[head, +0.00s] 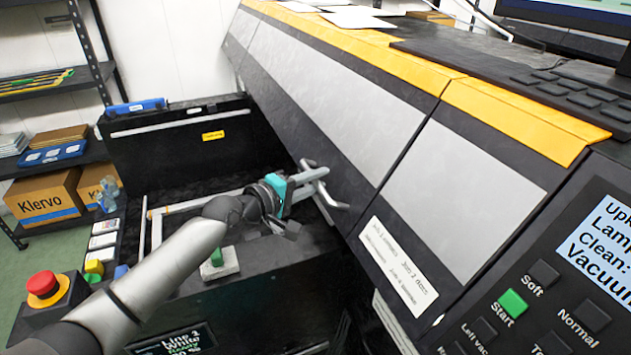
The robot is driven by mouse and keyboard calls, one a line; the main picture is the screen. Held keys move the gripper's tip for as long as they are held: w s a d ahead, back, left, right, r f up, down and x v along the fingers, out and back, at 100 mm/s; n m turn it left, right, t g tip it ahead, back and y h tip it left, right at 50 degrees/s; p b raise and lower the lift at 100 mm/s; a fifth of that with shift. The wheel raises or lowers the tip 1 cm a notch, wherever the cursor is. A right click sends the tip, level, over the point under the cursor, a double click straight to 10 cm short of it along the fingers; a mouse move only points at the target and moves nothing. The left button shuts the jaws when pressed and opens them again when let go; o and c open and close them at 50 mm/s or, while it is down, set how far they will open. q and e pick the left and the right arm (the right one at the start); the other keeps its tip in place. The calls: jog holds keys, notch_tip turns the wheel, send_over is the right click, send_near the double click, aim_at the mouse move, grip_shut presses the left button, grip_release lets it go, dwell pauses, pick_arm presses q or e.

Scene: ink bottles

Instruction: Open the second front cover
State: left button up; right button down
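The large printer has a sloped front with grey cover panels: a long middle panel (335,95), a shorter right panel (460,200) and a narrow piece at the far left end. All lie flush in the front, and no gap shows. Which is the second front cover cannot be told from labels. My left gripper (337,188), with a teal band behind its pale fingers, is beside the lower edge of the middle panel. My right gripper is not in view.
A black open bay (180,150) lies left of the printer front. A red emergency button (43,285) is at lower left. A control panel with a screen (605,250) and a green Start button (513,304) is at right. A shelf with boxes (45,200) stands behind.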

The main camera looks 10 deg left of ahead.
pick_arm(q)
jog(key=shift+c, duration=0.3)
grip_shut()
dwell(1.1)
